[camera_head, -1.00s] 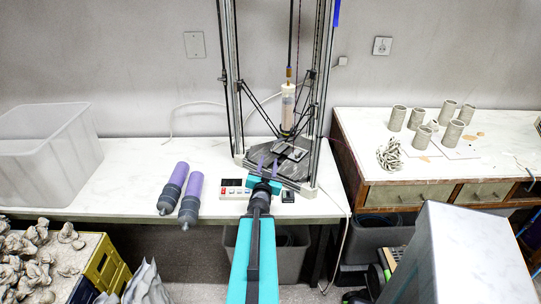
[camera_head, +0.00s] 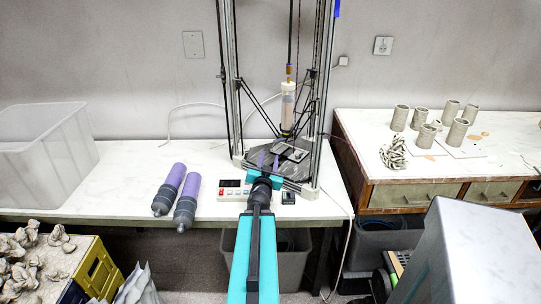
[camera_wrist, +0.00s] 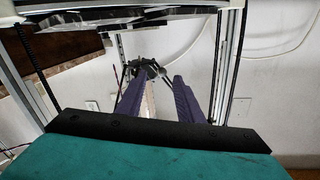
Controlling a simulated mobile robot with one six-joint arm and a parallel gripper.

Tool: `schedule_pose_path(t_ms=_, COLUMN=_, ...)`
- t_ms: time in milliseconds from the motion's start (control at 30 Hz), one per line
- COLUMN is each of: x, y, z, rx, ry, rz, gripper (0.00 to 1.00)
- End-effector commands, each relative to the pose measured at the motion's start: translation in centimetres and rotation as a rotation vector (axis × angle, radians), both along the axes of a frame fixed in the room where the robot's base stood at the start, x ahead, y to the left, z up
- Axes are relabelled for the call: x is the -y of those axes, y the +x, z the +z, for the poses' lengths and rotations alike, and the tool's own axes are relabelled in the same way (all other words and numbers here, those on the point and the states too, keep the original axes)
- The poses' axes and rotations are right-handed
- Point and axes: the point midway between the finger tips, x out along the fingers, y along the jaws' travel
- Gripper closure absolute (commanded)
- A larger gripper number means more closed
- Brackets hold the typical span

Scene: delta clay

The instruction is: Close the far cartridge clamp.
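A pale clay cartridge (camera_head: 287,108) with an orange-brown top stands upright in the frame of the delta printer (camera_head: 237,90). A small grey piece (camera_head: 292,153) shows below it, above the printer's dark bed. The clamps are too small to make out, and I cannot tell their state. My gripper (camera_head: 269,158) is in front of and slightly left of the cartridge, low at the front of the printer. Its two purple fingers stand apart with nothing visibly gripped. In the wrist view, my gripper (camera_wrist: 162,75) shows a clear gap, with a pale strip behind it beside the left finger.
A control box (camera_head: 232,190) sits near the front edge of the white table (camera_head: 120,185). Two purple cartridges (camera_head: 187,202) lie left of it. A clear bin (camera_head: 45,150) stands far left. Several clay cups (camera_head: 425,136) stand on the right table. Printer posts flank the working space.

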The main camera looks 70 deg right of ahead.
Motion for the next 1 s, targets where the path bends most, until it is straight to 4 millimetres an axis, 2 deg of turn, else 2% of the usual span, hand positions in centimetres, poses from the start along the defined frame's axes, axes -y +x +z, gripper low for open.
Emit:
schedule_pose_path(t_ms=567, x=0.9, y=0.5, z=-0.2, rx=0.002, ry=-0.003, rz=0.010, gripper=0.67)
schedule_pose_path(t_ms=1000, x=4.8, y=1.4, z=0.1, rx=0.002, ry=-0.003, rz=0.010, gripper=0.67)
